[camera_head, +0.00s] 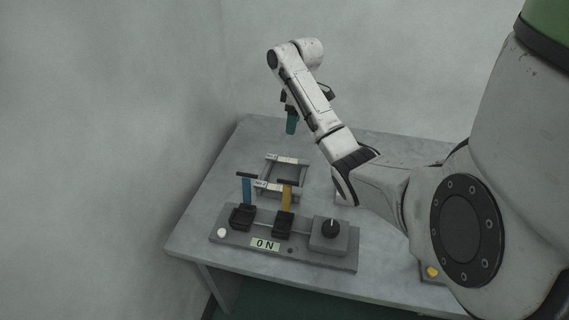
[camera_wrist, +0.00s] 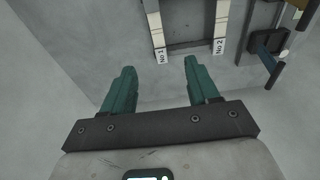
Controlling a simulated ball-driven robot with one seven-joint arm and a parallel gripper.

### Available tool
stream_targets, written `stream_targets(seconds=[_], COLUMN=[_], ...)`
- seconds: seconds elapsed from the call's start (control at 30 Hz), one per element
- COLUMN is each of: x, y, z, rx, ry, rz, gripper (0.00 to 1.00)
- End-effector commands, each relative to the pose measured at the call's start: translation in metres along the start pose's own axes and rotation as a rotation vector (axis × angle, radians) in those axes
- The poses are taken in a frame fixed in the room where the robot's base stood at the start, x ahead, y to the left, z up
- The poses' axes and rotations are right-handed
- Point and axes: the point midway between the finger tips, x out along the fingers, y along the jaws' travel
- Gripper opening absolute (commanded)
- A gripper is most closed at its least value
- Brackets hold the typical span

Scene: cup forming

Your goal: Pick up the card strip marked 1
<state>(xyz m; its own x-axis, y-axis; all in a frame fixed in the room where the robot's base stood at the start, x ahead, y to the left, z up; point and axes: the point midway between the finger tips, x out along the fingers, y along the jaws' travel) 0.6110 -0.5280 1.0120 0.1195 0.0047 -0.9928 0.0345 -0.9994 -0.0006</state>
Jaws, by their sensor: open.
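The card strip marked 1 (camera_wrist: 155,28) is a pale strip with a "No 1" label at its near end. It lies on the far side of a grey rack (camera_wrist: 188,46) and also shows in the head view (camera_head: 290,160). A second pale strip marked 2 (camera_wrist: 221,18) lies on the rack's other side, nearer the machine; it shows in the head view too (camera_head: 268,185). My gripper (camera_wrist: 159,67) has two teal fingers, apart and empty. In the wrist view the labelled end of strip 1 appears just beyond the gap between the fingertips. In the head view my gripper (camera_head: 291,124) hangs above the table, beyond the rack.
The table's left part (camera_head: 208,200) is bare. A wall rises behind.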

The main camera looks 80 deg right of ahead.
Motion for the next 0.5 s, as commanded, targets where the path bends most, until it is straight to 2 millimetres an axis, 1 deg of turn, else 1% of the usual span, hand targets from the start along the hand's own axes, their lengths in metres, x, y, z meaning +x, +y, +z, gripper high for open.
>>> stream_targets(seconds=[0.03, 0.17, 0.3, 0.43, 0.5], x=[0.013, 0.029, 0.042, 0.050, 0.059], y=[0.000, 0.000, 0.000, 0.000, 0.000], z=[0.002, 0.004, 0.005, 0.005, 0.005], rx=[0.000, 0.000, 0.000, 0.000, 0.000], ry=[0.000, 0.000, 0.000, 0.000, 0.000], rz=[0.000, 0.000, 0.000, 0.000, -0.001], gripper=[0.60, 0.60, 0.60, 0.60, 0.60])
